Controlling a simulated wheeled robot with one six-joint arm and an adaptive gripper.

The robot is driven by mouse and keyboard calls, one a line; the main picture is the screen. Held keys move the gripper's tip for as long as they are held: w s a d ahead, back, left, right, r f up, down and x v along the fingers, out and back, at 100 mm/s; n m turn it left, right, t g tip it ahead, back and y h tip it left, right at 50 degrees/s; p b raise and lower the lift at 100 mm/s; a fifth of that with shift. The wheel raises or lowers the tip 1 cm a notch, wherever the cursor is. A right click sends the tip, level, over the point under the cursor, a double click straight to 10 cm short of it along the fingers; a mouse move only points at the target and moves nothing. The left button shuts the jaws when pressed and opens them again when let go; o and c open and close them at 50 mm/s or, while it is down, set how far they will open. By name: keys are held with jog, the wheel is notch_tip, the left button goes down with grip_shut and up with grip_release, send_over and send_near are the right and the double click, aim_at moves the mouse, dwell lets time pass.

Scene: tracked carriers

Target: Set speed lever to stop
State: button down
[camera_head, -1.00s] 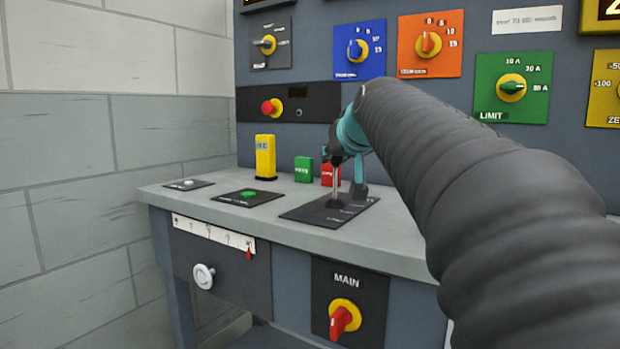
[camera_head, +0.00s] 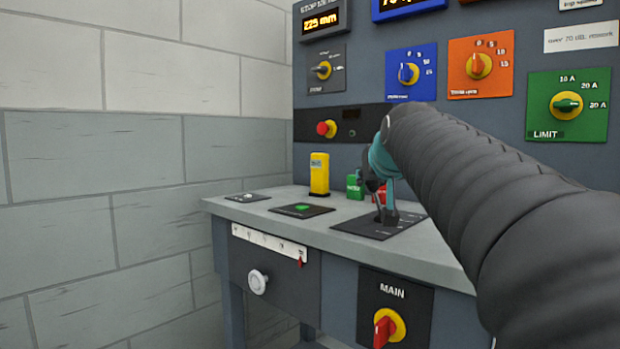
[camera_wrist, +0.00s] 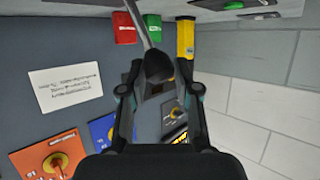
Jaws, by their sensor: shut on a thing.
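The speed lever stands on a black plate (camera_head: 355,228) on the grey bench top, low in front of the panel. In the wrist view, its thin metal rod (camera_wrist: 140,22) and dark knob (camera_wrist: 157,66) show between the fingers. My gripper (camera_head: 385,203) is at the lever, low over the plate, and is shut on the knob. The head view hides most of the rod behind my gripper, so I cannot tell the lever's exact position. The plate's markings are too small to read.
A yellow block (camera_head: 319,174) and a green box (camera_head: 354,186) stand behind the lever, with a red box (camera_head: 379,192) partly hidden by my gripper. A green-button plate (camera_head: 301,210) lies to the left. The MAIN switch (camera_head: 388,326) is below the bench edge.

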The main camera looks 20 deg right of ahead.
jog(key=shift+f, duration=0.6)
jog(key=c, duration=0.9)
grip_release()
jog(key=shift+s+a+r, duration=0.1)
jog(key=shift+r, duration=0.2)
jog(key=shift+s+r, duration=0.1)
jog(key=shift+s, duration=0.2)
jog(key=v, duration=1.1)
jog(key=shift+s+a, duration=0.1)
jog(key=shift+s, duration=0.05)
jog(key=s+a+f+n+g+y+p, duration=0.1)
jog(key=s+f, duration=0.4)
jog(key=f, duration=0.5)
jog(key=s+a+f+g+y+p, duration=0.1)
jog(key=s+a+f+g+p, duration=0.3)
jog(key=f, duration=0.6)
jog(key=s+a+f+n+g+y+p, duration=0.1)
jog(key=s+a+f+p, duration=0.3)
jog(key=f, duration=0.7)
jog(key=shift+s+a+n+g, duration=0.15)
jog(key=shift+s+a+g, duration=0.25)
jog(key=shift+s+a, duration=0.25)
jog(key=shift+s+a+n+g, duration=0.15)
jog(key=shift+s+a+g, duration=0.3)
jog(key=shift+s, duration=0.35)
